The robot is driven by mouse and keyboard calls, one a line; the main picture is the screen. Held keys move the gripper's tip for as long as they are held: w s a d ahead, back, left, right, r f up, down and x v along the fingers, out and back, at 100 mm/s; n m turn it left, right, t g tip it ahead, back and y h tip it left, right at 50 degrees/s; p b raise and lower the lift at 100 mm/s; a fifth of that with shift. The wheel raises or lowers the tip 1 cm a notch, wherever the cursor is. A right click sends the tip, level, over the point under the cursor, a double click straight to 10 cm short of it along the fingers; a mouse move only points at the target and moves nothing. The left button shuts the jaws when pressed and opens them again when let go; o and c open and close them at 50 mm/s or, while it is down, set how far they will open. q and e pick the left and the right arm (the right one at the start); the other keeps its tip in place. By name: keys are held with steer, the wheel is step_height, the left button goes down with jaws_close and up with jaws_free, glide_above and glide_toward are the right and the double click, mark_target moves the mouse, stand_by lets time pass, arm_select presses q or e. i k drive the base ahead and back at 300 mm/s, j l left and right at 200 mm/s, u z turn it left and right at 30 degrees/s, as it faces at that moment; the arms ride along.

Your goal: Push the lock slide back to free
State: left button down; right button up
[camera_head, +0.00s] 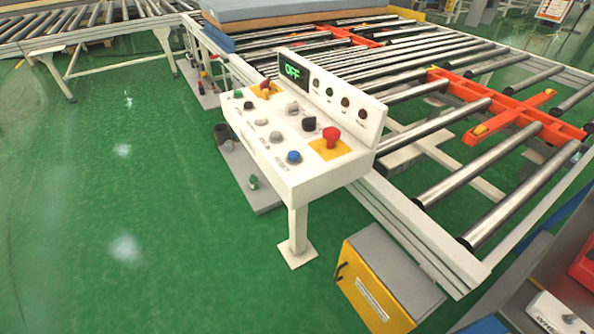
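A white control console (300,165) stands on a post in the middle of the view. Its small display (293,71) reads OFF in green. Its sloped face carries a red mushroom knob on a yellow plate (331,137), a second red knob on a yellow plate (266,88) at the far left, a blue button (293,156), a black knob (309,124), a green button (238,93) and several grey or white controls. I cannot tell which part is the lock slide, or its position. Neither of my grippers is in view.
A roller conveyor (440,238) with orange cross pieces (510,115) runs behind the console. A blue-grey mattress (270,10) lies at its far end. A yellow-fronted box (365,285) stands at the front right. Green floor (120,200) is open at the left.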

mark_target(265, 91)
steer(key=i+j+z, duration=0.2)
steer(key=i+j, duration=0.15)
steer(key=j, duration=0.25)
steer(key=i+j+z, duration=0.25)
steer(key=j, duration=0.4)
steer(key=i+j+z, duration=0.2)
steer(key=i+j, duration=0.15)
steer(key=j, duration=0.35)
